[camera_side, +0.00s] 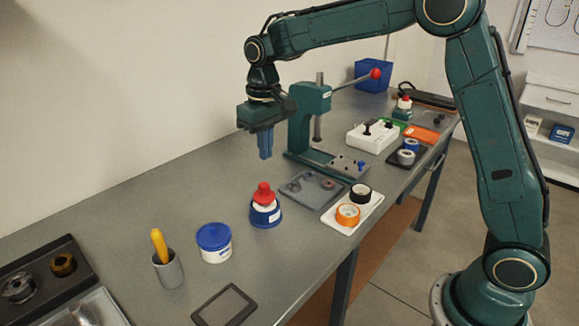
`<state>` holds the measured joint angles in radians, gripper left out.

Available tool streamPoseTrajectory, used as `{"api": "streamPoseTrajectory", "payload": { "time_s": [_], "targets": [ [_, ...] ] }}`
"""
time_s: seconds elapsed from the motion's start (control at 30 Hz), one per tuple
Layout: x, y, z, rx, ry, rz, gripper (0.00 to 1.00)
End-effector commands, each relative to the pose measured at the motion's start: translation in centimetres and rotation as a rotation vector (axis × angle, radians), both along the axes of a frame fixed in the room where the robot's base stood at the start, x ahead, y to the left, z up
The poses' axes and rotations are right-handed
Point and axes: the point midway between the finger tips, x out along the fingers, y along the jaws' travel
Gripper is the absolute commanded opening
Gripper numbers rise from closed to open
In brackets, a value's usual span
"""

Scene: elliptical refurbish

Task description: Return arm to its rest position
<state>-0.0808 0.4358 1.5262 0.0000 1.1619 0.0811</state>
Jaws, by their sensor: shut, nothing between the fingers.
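My arm reaches from the base at the lower right, up and over to the left.
The press has a red-knobbed lever (375,74). A red-capped bottle (265,207), a blue-lidded tub (214,242), a cup with a yellow handle (167,262) and a grey tray (312,188) stand nearer. A white box (371,137) sits right. The bench's left middle is clear.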

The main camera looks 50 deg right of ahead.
Motion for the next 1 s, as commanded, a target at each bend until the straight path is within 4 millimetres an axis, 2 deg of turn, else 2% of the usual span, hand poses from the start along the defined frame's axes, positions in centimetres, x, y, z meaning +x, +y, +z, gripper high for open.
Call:
{"api": "streamPoseTrajectory", "payload": {
  "time_s": [0.27,0.5,0.7,1.0],
  "targets": [
    [-4.0,-0.9,3.7,0.005,-0.068,-0.001,0.00],
    [-8.7,-1.7,6.5,0.008,-0.142,-0.001,0.00],
    [-12.9,-2.3,8.1,0.009,-0.202,0.000,0.00],
    [-19.1,-3.0,8.9,0.008,-0.292,-0.001,0.00]
  ]
}}
